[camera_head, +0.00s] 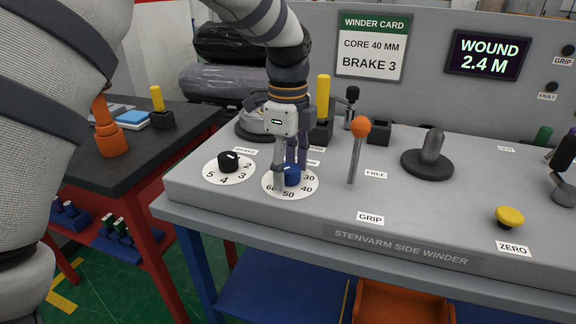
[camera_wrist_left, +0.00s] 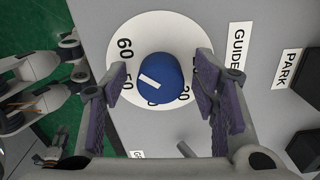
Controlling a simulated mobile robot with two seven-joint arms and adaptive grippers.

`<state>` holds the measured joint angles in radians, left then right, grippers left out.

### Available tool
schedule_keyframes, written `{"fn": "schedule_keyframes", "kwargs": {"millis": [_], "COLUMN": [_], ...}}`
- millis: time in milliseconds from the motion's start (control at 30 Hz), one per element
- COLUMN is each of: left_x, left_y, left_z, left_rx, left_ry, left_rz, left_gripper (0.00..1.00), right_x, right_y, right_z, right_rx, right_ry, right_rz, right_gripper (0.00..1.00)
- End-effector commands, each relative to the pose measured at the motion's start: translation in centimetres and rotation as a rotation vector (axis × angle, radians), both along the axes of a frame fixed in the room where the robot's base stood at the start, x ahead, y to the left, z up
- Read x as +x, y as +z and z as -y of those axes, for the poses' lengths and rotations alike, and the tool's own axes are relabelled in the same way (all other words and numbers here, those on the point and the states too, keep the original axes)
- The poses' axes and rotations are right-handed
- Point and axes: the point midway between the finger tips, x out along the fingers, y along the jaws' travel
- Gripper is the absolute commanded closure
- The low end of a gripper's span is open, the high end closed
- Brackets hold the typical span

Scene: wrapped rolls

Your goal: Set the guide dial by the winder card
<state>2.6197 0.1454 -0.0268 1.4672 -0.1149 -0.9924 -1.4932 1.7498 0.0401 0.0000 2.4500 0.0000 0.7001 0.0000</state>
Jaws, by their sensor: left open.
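The winder card (camera_head: 371,47) on the back panel reads core 40 mm, brake 3. The blue guide dial (camera_head: 292,175) sits on a white scale disc (camera_head: 273,186) with 30, 40, 50 and 60 showing. In the left wrist view the dial (camera_wrist_left: 163,77) has its white mark on the side facing 50 and 60. My left gripper (camera_head: 291,173) points down over the dial, open. Its purple-padded fingers (camera_wrist_left: 162,80) stand on either side of the dial with gaps, and hide part of the scale.
A black brake dial (camera_head: 229,161) is just left of the guide dial. An orange-topped lever (camera_head: 359,146) stands close on the right. Farther right are a grey spindle (camera_head: 431,151) and a yellow button (camera_head: 509,216). A display (camera_head: 488,54) reads wound 2.4 m.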

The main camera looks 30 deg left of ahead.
Motion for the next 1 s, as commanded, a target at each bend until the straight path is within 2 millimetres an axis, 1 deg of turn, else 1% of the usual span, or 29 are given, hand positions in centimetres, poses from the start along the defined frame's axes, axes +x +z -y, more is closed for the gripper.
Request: {"fn": "schedule_keyframes", "kwargs": {"millis": [33, 67, 100, 167, 200, 267, 500, 667, 867, 1000], "left_x": [0.00, 0.00, 0.00, 0.00, 0.00, 0.00, -0.01, -0.04, -0.09, -0.15], "left_y": [0.01, 0.01, 0.01, 0.02, 0.02, 0.02, 0.06, 0.12, 0.17, 0.09], "left_z": [0.00, 0.00, 0.00, 0.00, 0.00, 0.00, -0.01, 0.01, 0.03, 0.03], "left_rx": [0.000, 0.000, 0.000, 0.000, 0.000, 0.000, 0.000, 0.000, 0.000, 0.000], "left_ry": [0.000, 0.000, 0.000, 0.000, 0.000, 0.000, 0.011, 0.065, 0.204, 0.334], "left_rz": [0.000, 0.000, 0.000, 0.000, 0.000, -0.001, -0.001, 0.000, 0.000, -0.001], "left_gripper": [0.46, 0.50, 0.59, 0.73, 0.82, 0.94, 0.94, 0.94, 0.94, 0.94], "right_x": [0.01, 0.01, 0.01, 0.01, 0.01, 0.00, 0.06, 0.25, 0.62, 0.78], "right_y": [0.00, 0.00, 0.00, 0.00, 0.00, 0.00, 0.04, 0.22, 0.56, 0.70], "right_z": [0.00, 0.00, 0.00, 0.00, 0.00, 0.00, 0.00, 0.00, 0.00, 0.00], "right_rx": [0.000, 0.000, 0.000, 0.000, 0.000, 0.000, 0.000, 0.000, 0.000, 0.000], "right_ry": [0.000, 0.000, 0.000, 0.000, 0.000, 0.000, 0.000, 0.000, 0.000, 0.000], "right_rz": [0.000, 0.000, 0.000, 0.000, 0.000, 0.000, 0.002, 0.009, 0.024, 0.029], "right_gripper": [0.56, 0.56, 0.56, 0.56, 0.56, 0.56, 0.56, 0.56, 0.56, 0.56]}}
